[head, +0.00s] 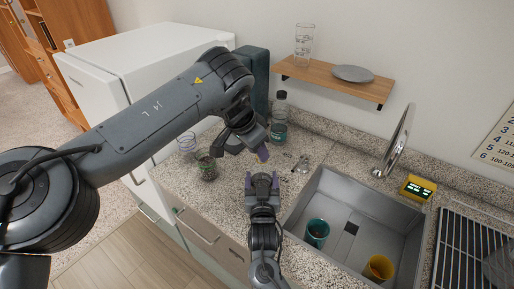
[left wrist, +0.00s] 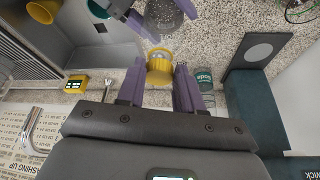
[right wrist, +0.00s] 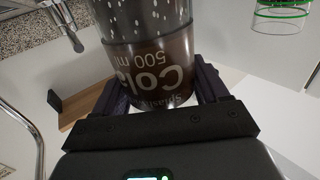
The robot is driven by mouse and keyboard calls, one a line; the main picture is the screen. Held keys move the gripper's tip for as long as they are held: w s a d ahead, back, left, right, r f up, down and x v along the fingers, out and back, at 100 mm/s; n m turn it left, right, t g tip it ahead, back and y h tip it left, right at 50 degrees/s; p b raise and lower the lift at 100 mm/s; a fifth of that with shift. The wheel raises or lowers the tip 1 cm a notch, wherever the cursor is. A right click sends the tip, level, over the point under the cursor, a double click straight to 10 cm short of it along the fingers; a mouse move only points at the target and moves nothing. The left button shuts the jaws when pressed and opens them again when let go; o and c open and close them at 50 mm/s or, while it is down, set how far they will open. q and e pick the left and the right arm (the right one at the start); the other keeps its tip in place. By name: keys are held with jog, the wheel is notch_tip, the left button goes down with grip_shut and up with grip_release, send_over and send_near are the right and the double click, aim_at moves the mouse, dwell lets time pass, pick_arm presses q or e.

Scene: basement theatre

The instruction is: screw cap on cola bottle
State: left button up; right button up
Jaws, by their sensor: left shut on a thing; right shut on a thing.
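My left gripper (head: 246,153) is shut on a yellow cap (left wrist: 160,70), which sits between its purple fingers in the left wrist view. The cap is hidden in the head view. My right gripper (head: 262,180) is shut on the cola bottle (right wrist: 150,60), a dark bottle with a "Cola 500 ml" label and pale droplets. A speckled dark end of it shows at the top of the left wrist view (left wrist: 164,12), close to the cap but apart in the picture. I cannot make out the bottle in the head view.
The sink (head: 345,225) at right holds a teal cup (head: 317,232) and a yellow cup (head: 378,268). A soda bottle (head: 279,133) stands at the back. A shelf (head: 330,80) hangs above.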

pick_arm(q)
jog(key=shift+f, duration=0.4)
pick_arm(e)
grip_shut()
pick_arm(q)
jog(key=m, duration=0.1)
jog(key=m+g, duration=0.1)
jog(key=m, duration=0.1)
jog(key=w+m, duration=0.1)
jog(key=m, duration=0.1)
jog(key=shift+a+f+g+h, duration=0.15)
jog(key=shift+f+g+h, duration=0.15)
jog(key=shift+h, duration=0.1)
jog(key=shift+r+m+g, duration=0.25)
jog(key=shift+m+g, duration=0.05)
jog(key=shift+m, duration=0.5)
jog(key=o, duration=1)
jog(key=shift+r, duration=0.1)
